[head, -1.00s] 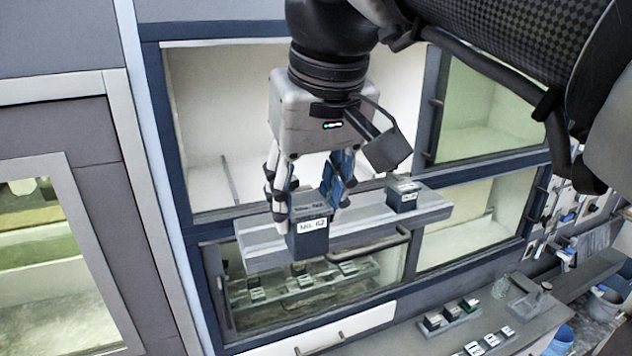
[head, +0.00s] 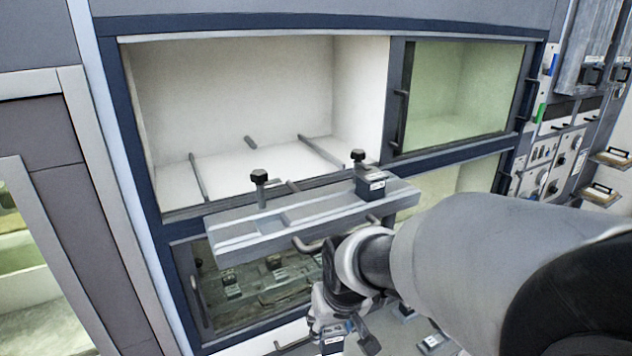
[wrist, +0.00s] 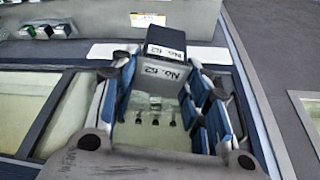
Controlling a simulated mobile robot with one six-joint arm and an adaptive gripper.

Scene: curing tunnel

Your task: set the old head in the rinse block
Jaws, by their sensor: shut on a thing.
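The old head is a dark grey block labelled No. 62 (head: 332,343), low in the head view. My gripper (head: 334,328) is shut on it and holds it below and in front of the carriage rail. In the wrist view the block (wrist: 163,80) sits between the blue-padded fingers, with its dark top and white labels showing. The underside of the block and the surface below it are hidden. I cannot tell which thing is the rinse block.
The grey rail (head: 235,235) juts out before the open white chamber (head: 230,100). It has two black knobs, an empty left seat and a dark labelled block (head: 370,186) at right. The wrist view shows a rack of small blocks (wrist: 45,31) and a yellow-labelled plate (wrist: 148,19).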

